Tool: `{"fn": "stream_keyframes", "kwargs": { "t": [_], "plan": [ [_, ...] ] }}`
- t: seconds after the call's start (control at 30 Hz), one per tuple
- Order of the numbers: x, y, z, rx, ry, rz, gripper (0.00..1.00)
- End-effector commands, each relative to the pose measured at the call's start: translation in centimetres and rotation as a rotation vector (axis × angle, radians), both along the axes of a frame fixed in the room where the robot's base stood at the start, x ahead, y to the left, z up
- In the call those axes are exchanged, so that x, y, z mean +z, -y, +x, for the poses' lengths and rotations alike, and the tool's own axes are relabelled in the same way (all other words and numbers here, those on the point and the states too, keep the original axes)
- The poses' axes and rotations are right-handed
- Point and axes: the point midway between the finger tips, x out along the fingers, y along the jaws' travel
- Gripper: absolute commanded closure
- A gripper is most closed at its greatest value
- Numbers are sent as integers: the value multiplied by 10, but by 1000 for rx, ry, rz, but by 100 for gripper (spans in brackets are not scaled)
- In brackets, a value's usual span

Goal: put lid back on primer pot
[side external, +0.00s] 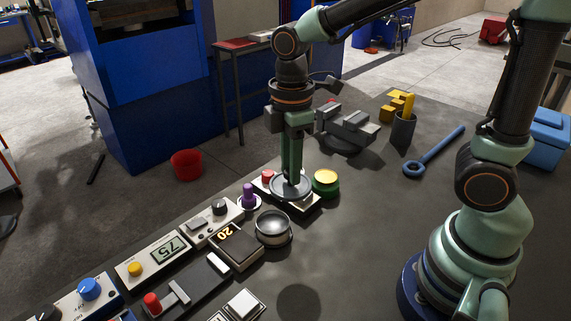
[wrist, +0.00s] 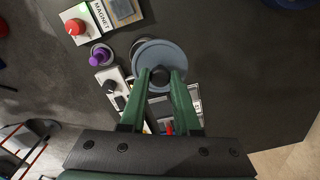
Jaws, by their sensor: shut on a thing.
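The lid is a grey-blue disc (side external: 291,187) with a dark knob. My gripper (side external: 291,170) is shut on the lid's knob and holds the disc roughly level. In the wrist view the lid (wrist: 155,53) sits at the tips of my green fingers (wrist: 160,78). In the wrist view a round rim (wrist: 138,46) shows partly behind the lid; the rest is hidden. The lid appears apart from the pot.
A purple knob (side external: 249,195) stands close beside the pot. A box with an orange "20" display (side external: 236,245) is in front of it. A blue wrench (side external: 435,151) lies at the back right. The middle right of the bench is clear.

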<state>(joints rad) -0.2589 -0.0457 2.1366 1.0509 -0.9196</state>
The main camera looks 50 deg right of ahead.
Motion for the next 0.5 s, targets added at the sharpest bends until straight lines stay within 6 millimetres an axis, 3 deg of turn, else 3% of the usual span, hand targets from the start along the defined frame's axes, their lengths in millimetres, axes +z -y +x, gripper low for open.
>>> {"fn": "stream_keyframes", "kwargs": {
  "t": [0.2,0.5],
  "plan": [
    [-31,-8,28,0,-4,-1,100],
    [-49,-12,40,0,0,0,100]
  ]
}}
